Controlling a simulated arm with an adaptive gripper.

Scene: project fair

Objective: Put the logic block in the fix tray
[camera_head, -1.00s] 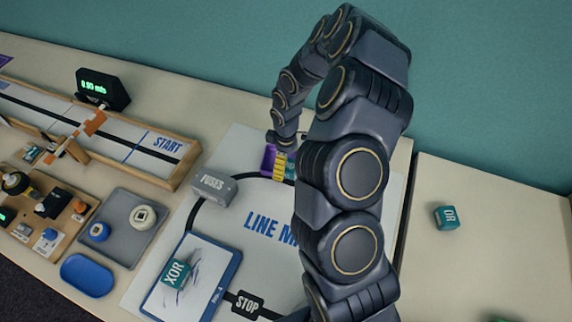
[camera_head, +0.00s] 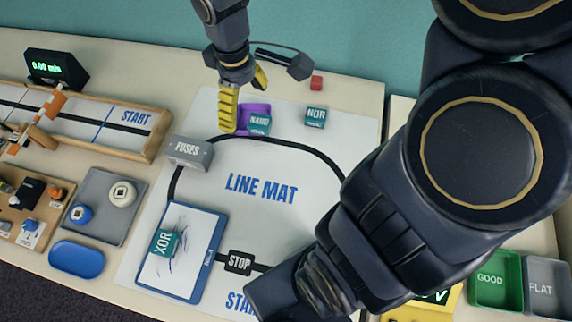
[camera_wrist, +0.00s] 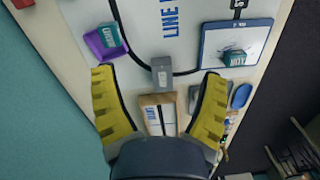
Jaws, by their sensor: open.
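Several teal logic blocks are in view. The NAND block (camera_head: 260,125) sits in a small purple tray (camera_head: 251,107) at the back of the line mat; both also show in the wrist view, the block (camera_wrist: 113,38) and the tray (camera_wrist: 95,43). The NOR block (camera_head: 316,117) stands to their right. The XOR block (camera_head: 164,242) lies on a blue-framed whiteboard (camera_head: 208,262). My gripper (camera_head: 246,92) is open and empty beside and above the purple tray; its yellow fingers (camera_wrist: 158,76) are spread apart. I cannot tell which tray is the fix tray.
A grey FUSES box (camera_head: 189,153) stands near the gripper. A grey tray (camera_head: 104,185) and a blue dish (camera_head: 76,259) lie left. Green GOOD (camera_head: 492,294) and grey FLAT (camera_head: 543,287) bins are at right, partly behind my arm. The mat's middle is clear.

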